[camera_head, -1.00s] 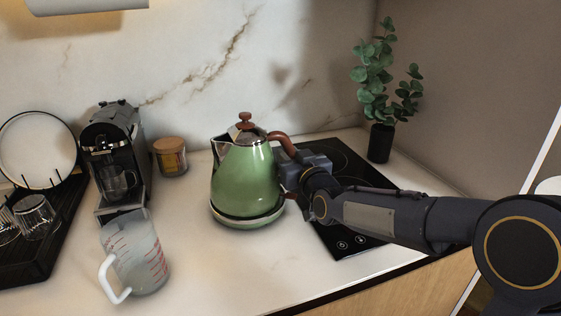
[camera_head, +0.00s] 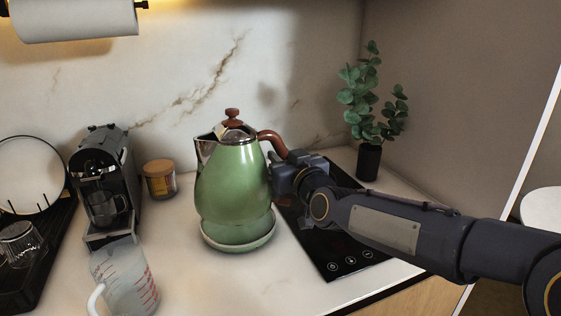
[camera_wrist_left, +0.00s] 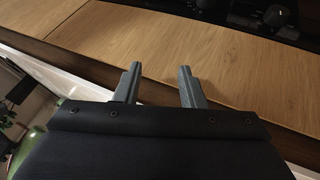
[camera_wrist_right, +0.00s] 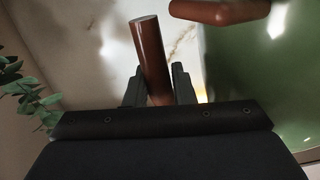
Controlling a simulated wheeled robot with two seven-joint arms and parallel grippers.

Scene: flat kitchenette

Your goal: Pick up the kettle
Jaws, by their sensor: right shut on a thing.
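The green kettle (camera_head: 232,185) has a brown handle and lid knob. It stands upright in the middle of the counter in the head view. Its bottom appears slightly raised above its round base (camera_head: 238,243). My right gripper (camera_head: 277,172) is at the kettle's right side, shut on the brown handle (camera_wrist_right: 148,45), which shows between the fingers in the right wrist view. The fingertips are partly hidden in the head view. My left gripper (camera_wrist_left: 158,80) shows only in its own wrist view, open and empty, in front of wooden cabinet fronts.
A measuring jug (camera_head: 125,280), coffee machine (camera_head: 100,180) and lidded jar (camera_head: 160,180) stand to the left. A dish rack (camera_head: 40,270) is at far left. The black cooktop (camera_head: 335,255) lies under my right arm; a potted plant (camera_head: 368,160) stands behind it.

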